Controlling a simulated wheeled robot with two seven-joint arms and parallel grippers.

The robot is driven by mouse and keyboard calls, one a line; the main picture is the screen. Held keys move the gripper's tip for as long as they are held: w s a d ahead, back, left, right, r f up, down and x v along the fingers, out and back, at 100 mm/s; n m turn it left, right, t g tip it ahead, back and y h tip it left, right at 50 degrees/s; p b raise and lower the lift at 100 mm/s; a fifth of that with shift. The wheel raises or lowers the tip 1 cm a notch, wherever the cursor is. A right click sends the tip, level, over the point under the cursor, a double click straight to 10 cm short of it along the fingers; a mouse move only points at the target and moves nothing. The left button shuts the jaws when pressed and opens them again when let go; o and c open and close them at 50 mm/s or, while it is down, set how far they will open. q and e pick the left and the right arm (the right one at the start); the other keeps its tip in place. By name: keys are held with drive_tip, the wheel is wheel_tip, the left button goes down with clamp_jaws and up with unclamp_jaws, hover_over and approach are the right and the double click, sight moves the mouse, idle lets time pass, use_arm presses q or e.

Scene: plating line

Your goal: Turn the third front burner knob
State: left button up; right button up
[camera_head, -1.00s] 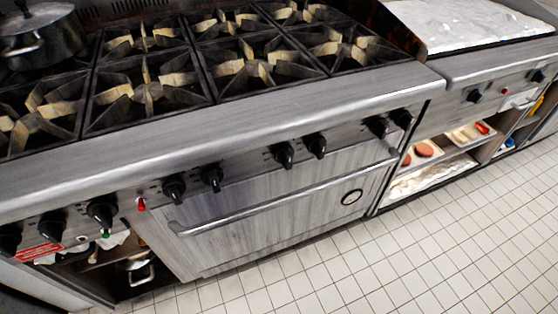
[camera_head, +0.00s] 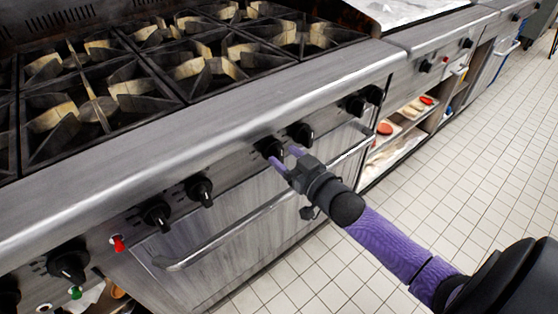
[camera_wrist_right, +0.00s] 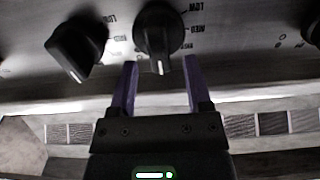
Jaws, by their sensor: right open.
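A row of black burner knobs runs along the steel front of the range (camera_head: 230,120). My right gripper (camera_head: 285,158) is open at one black knob (camera_head: 268,147) above the oven door. In the right wrist view its two purple fingers (camera_wrist_right: 160,62) stand to either side of the lower end of that knob (camera_wrist_right: 157,35). Whether they touch it cannot be told. A neighbouring knob (camera_head: 300,133) sits just to the right; in the wrist view it shows at the left (camera_wrist_right: 77,48), tilted. My left gripper is not in view.
The oven door handle (camera_head: 225,238) juts out below the knobs. Cast-iron grates (camera_head: 90,100) cover the top. More knobs (camera_head: 155,215) sit to the left. Shelves with food trays (camera_head: 410,108) are at the right. The tiled floor (camera_head: 490,130) is clear.

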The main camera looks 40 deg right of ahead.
drive_tip(key=shift+w, duration=0.65)
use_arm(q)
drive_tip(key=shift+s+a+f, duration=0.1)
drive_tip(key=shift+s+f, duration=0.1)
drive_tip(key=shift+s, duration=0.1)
use_arm(e)
clamp_jaws()
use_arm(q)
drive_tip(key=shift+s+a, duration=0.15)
